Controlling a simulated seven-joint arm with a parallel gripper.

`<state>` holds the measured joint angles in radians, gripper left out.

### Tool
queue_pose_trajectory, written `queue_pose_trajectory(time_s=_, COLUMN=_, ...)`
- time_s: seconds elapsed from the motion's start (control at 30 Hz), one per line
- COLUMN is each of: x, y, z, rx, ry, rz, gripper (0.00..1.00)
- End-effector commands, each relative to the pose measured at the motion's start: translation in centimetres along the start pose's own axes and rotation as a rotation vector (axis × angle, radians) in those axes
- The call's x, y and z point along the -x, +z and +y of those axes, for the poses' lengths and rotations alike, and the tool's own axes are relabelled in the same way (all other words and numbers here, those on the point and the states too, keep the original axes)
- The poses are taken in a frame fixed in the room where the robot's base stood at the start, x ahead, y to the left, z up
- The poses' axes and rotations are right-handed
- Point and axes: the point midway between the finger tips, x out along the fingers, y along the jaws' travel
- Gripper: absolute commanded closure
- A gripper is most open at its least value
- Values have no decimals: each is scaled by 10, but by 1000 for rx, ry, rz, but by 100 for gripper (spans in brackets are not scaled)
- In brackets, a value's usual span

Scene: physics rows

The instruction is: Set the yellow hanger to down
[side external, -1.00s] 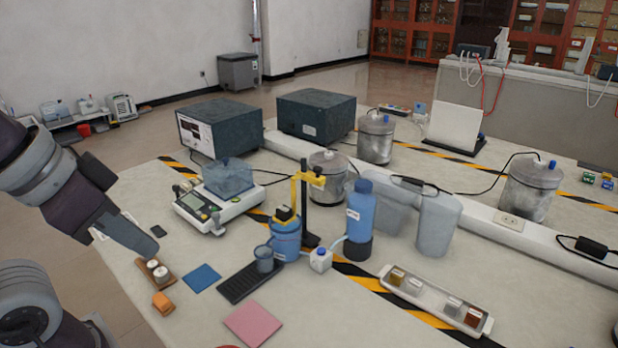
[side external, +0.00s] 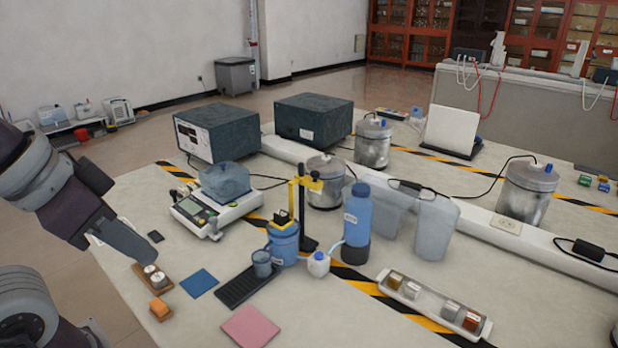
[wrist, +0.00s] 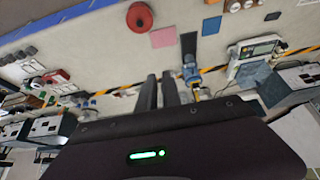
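The yellow hanger (side external: 305,183) is a yellow bracket on a black upright post in the side view. Its horizontal part is near the post's top, above a blue vessel (side external: 284,244) with a yellow and black top. In the wrist view a small yellow part (wrist: 196,95) shows beside the blue vessel (wrist: 191,72). My gripper (wrist: 161,78) shows two dark fingers with a narrow gap and nothing between them. In the side view my arm's end (side external: 150,258) is at the left, above the bench and well apart from the hanger.
A balance with a clear blue box (side external: 225,180) stands behind the vessel. A blue bottle (side external: 357,222) and small white bottle (side external: 318,264) stand to its right. A black rack (side external: 245,286), blue card (side external: 199,283) and pink card (side external: 250,327) lie in front. A weight tray (side external: 434,303) is right.

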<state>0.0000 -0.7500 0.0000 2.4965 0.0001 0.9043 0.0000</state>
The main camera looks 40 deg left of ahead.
Motion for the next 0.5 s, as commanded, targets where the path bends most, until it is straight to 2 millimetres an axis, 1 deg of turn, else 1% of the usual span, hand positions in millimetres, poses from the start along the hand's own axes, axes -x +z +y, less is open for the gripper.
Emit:
queue_pose_trajectory(time_s=0.03, x=4, y=-3, z=0, rx=0, ry=0, rz=3, gripper=78)
queue_pose_trajectory(time_s=0.07, x=9, y=-6, z=0, rx=0, ry=0, rz=4, gripper=72)
queue_pose_trajectory(time_s=0.17, x=33, y=-20, z=0, rx=0, ry=0, rz=8, gripper=72)
queue_pose_trajectory(time_s=0.2, x=44, y=-25, z=0, rx=0, ry=0, rz=7, gripper=72)
queue_pose_trajectory(time_s=0.23, x=43, y=-35, z=2, rx=0, ry=10, rz=17, gripper=72)
queue_pose_trajectory(time_s=0.27, x=37, y=-48, z=5, rx=1, ry=24, rz=39, gripper=72)
queue_pose_trajectory(time_s=0.3, x=31, y=-67, z=8, rx=6, ry=41, rz=73, gripper=72)
queue_pose_trajectory(time_s=0.37, x=22, y=-94, z=13, rx=15, ry=64, rz=125, gripper=72)
queue_pose_trajectory(time_s=0.4, x=16, y=-114, z=15, rx=23, ry=77, rz=163, gripper=72)
queue_pose_trajectory(time_s=0.47, x=6, y=-144, z=19, rx=39, ry=94, rz=222, gripper=72)
queue_pose_trajectory(time_s=0.5, x=-2, y=-165, z=20, rx=53, ry=103, rz=264, gripper=72)
